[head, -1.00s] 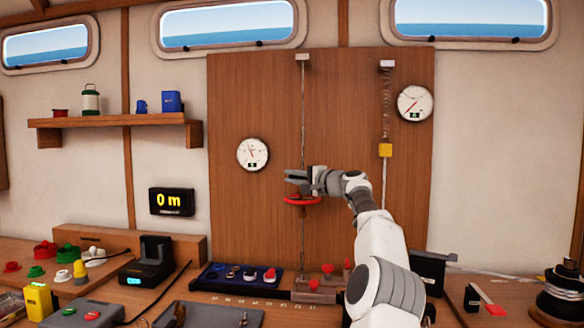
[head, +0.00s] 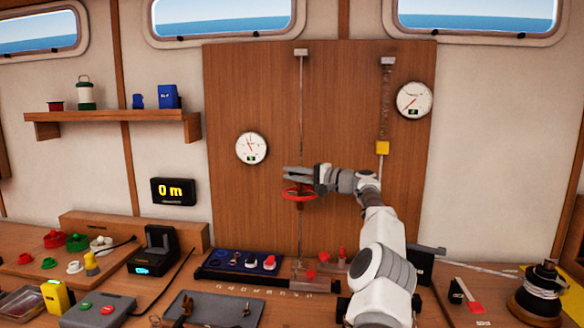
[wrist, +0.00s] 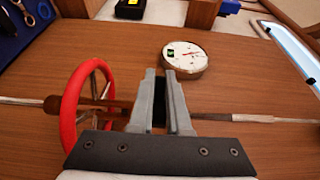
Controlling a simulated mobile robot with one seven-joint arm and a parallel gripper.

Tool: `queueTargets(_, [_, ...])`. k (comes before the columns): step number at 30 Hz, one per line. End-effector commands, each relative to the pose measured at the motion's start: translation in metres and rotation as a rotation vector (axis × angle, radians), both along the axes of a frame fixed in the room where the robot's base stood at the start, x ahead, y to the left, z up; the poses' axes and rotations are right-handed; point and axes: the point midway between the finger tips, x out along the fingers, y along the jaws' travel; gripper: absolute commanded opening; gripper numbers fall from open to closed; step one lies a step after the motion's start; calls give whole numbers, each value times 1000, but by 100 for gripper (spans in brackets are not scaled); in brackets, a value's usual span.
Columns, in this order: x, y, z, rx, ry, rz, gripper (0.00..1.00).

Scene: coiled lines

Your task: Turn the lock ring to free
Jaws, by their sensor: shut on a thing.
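A red handwheel (head: 299,195) sits on a thin vertical rod (head: 302,100) in front of the wooden panel. In the wrist view the red handwheel (wrist: 84,105) is at the left, with the rod (wrist: 232,118) running sideways behind my fingers. My gripper (head: 290,174) is at the rod just above the wheel, apart from its rim. My gripper (wrist: 160,85) also shows in the wrist view, its grey fingers close together around a dark piece on the rod, which I take for the lock ring (wrist: 158,88). The fingers hide most of it, so its turned position cannot be read.
Two round gauges hang on the panel, one left (head: 251,148) and one right (head: 414,99). A blue tray (head: 243,262) and small red-topped parts stand on the bench below.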

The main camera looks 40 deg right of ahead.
Motion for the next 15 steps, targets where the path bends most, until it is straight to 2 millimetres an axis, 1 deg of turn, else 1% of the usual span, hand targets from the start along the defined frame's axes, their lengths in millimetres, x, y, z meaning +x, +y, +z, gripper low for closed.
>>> queueTargets(14, [1, 2, 0, 0, -1, 11, 0])
queueTargets(15, [1, 2, 0, 0, -1, 11, 17])
